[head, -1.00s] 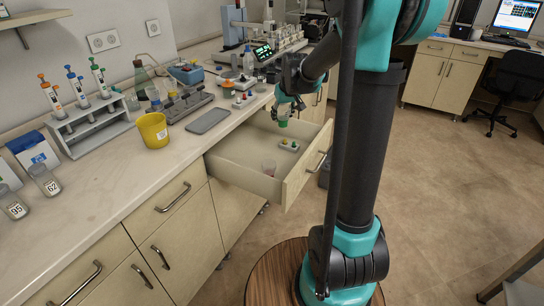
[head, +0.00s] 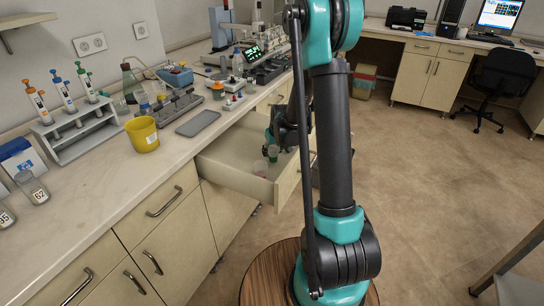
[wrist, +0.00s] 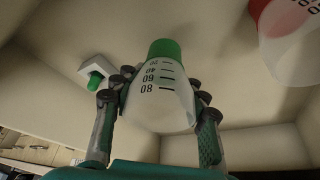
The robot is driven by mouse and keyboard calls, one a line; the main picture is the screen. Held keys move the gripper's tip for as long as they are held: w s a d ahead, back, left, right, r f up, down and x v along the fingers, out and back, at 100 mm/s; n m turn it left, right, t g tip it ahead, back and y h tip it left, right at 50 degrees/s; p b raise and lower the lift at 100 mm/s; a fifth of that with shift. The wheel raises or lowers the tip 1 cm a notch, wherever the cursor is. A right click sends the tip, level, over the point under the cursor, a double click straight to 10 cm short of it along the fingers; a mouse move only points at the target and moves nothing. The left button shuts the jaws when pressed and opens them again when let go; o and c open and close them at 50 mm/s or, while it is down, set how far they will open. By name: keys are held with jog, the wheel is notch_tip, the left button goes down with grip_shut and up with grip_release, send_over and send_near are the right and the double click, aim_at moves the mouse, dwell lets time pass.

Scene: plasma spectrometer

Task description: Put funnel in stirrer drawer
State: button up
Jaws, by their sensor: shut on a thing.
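My gripper (head: 271,143) is shut on a clear, tapered piece with a green tip and printed scale marks, which I take to be the funnel (head: 273,155). In the wrist view the funnel (wrist: 160,78) sits between the fingers (wrist: 160,95). The stirrer drawer (head: 236,180) is pulled open below the counter, and my gripper with the funnel is down inside it or just above its floor. Whether the funnel touches the floor cannot be told. My arm hides part of the drawer in the head view.
A small white block with a green knob (wrist: 96,82) is on the other side. The counter above holds a yellow beaker (head: 142,134) and a grey tray (head: 198,123).

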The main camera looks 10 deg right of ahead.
jog(key=shift+f, duration=0.9)
jog(key=shift+f, duration=0.2)
jog(key=o, duration=1.2)
jog(key=shift+r, duration=0.1)
jog(key=v, duration=1.2)
jog(key=shift+r, duration=0.1)
